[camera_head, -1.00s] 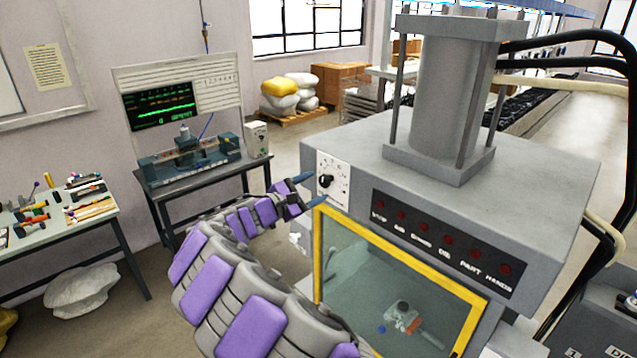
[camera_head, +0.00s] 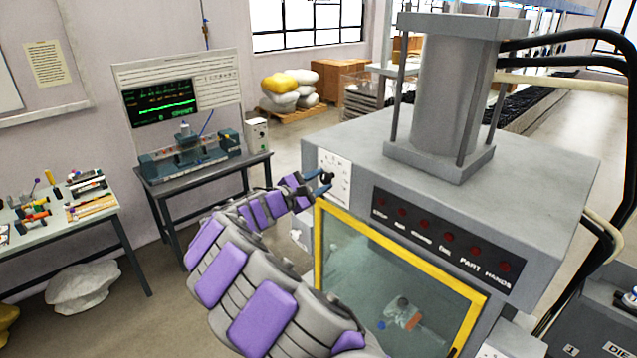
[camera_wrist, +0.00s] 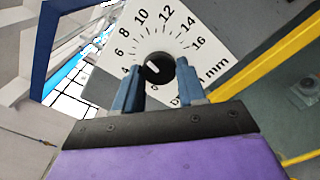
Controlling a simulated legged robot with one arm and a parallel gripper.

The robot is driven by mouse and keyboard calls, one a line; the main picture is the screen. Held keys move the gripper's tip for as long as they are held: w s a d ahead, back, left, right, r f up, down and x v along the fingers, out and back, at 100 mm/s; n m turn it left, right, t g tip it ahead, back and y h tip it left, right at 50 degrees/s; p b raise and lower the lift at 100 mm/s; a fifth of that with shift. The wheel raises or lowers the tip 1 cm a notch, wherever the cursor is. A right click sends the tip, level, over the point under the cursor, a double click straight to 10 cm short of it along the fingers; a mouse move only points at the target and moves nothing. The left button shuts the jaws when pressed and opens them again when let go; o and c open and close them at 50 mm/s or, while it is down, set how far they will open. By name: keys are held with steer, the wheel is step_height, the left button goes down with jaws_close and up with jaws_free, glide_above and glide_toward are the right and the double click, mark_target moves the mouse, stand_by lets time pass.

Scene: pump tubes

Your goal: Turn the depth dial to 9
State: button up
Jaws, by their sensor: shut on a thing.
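The depth dial is a black round knob (camera_wrist: 160,68) with a white mark, on a white scale plate (camera_wrist: 215,65) numbered from about 4 to 16 with "mm". The white mark lies on the knob's left part, roughly toward the low numbers; its exact reading is unclear. My gripper (camera_wrist: 158,72) has its two blue fingers on either side of the knob, shut on it. In the head view my gripper (camera_head: 323,184) is at the plate (camera_head: 340,168) on the grey machine's front, and the fingers partly hide the knob.
Below is a yellow-framed window (camera_head: 400,250). A bench with a green-trace screen (camera_head: 160,103) and a tool table (camera_head: 60,215) stand left, with open floor between.

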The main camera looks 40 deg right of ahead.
steer(key=c, duration=0.3)
steer(key=shift+f, duration=0.15)
steer(key=shift+m+b, duration=0.3)
steer(key=shift+b, duration=0.6)
steer(key=o, duration=1)
steer(key=shift+a, duration=0.15)
steer(key=shift+o, duration=0.2)
steer(key=s+a+b, duration=0.1)
steer(key=a+b, duration=0.1)
steer(key=a, duration=1.5)
steer(key=shift+a, duration=0.2)
